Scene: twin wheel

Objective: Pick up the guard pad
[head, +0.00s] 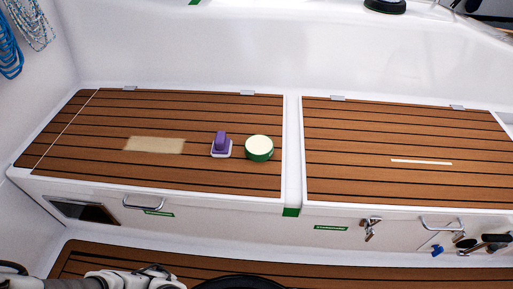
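Three things lie on the left wooden bench top (80,150) in the head view, and no label shows which one is the guard pad. A flat beige rectangle (155,145) lies flush on the slats. To its right a purple block (220,140) stands on a small white base (221,153). Just right of that is a round piece with a cream top and green side (259,147), apart from the purple block. Part of my arm shows at the bottom left edge, well below these things. My gripper's fingers are not visible.
The right bench top (350,140) holds only a thin white strip (421,162). Metal handles (143,202) and latches (371,228) stick out from the bench fronts. Blue rope (10,50) hangs at upper left. Slatted floor (330,268) lies below.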

